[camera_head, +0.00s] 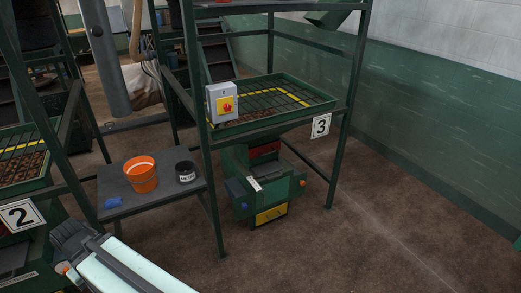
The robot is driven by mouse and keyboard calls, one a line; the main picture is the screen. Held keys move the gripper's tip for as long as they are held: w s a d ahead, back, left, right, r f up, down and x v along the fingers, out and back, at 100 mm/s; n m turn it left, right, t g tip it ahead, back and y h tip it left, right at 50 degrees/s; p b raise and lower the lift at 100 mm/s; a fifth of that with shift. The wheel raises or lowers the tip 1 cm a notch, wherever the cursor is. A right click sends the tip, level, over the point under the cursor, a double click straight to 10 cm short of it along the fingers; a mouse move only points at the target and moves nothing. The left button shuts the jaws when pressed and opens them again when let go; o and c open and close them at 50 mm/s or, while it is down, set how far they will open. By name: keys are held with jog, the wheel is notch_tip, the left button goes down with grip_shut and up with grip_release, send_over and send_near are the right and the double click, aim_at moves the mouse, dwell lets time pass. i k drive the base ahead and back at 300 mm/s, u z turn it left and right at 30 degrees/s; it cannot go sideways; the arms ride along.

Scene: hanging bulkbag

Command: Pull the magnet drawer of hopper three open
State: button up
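Hopper three, marked by a white "3" sign (320,125), is a green frame with a grated tray (268,104) right of centre. Below the tray is a green housing (285,190) with a red part (264,149) in its upper opening and a yellow front panel (270,214) low down. A small white label (254,184) is on its front. I cannot tell which part is the magnet drawer; no drawer clearly stands out. My gripper (72,240) is at the lower left, away from the housing and left of it. Its fingers are too unclear to read.
A grey switch box (221,103) hangs on the frame. Hopper two's sign (20,215) is left. Floor at right is clear.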

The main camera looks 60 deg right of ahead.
aim_at(264, 149)
jog(key=z, duration=4.4)
jog(key=i, duration=0.85)
jog(key=u, duration=3.45)
